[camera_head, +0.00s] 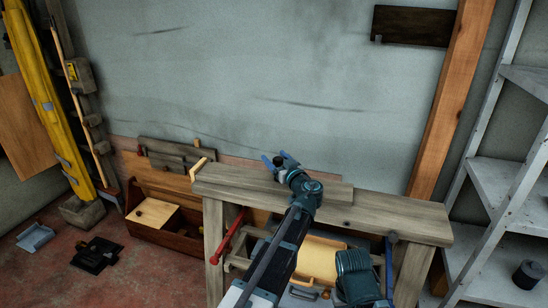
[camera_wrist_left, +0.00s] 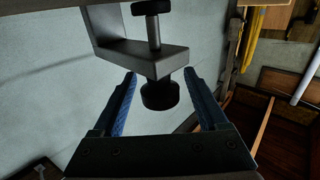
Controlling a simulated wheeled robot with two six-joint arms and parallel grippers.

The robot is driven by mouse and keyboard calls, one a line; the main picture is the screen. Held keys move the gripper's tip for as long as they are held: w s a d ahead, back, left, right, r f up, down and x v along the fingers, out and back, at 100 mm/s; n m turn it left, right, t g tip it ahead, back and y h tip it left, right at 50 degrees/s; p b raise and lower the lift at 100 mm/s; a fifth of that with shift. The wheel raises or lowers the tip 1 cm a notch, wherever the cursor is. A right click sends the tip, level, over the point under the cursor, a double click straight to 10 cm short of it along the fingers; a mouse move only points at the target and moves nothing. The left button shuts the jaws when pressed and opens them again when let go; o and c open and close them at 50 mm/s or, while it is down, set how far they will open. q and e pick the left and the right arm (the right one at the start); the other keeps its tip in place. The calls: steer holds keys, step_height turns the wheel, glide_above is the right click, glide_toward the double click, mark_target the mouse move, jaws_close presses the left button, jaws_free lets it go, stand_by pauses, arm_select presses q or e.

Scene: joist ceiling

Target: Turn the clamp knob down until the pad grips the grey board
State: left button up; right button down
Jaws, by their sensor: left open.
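The grey board (camera_head: 335,190) lies flat on top of the wooden workbench (camera_head: 415,224). My left gripper (camera_head: 280,160) is over the board's back side, its blue fingers open. In the left wrist view the dark clamp frame (camera_wrist_left: 110,35) holds a screw (camera_wrist_left: 153,32) with a black knob (camera_wrist_left: 160,95) at one end and a round pad (camera_wrist_left: 151,7) at the other. The left gripper (camera_wrist_left: 160,76) is open around the knob, one finger on each side, with visible gaps. Whether the pad touches the board cannot be told. My right gripper is not in view.
A pale bracket-like piece (camera_head: 198,168) stands at the bench's left end. A red-handled tool (camera_head: 229,237) and a hammer-like tool (camera_head: 390,262) hang at the bench front. A wooden toolbox (camera_head: 170,232) sits left on the floor; metal shelving (camera_head: 505,190) stands right.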

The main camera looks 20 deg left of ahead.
arm_select(q)
steer(key=shift+w+a, duration=0.45)
jaws_close()
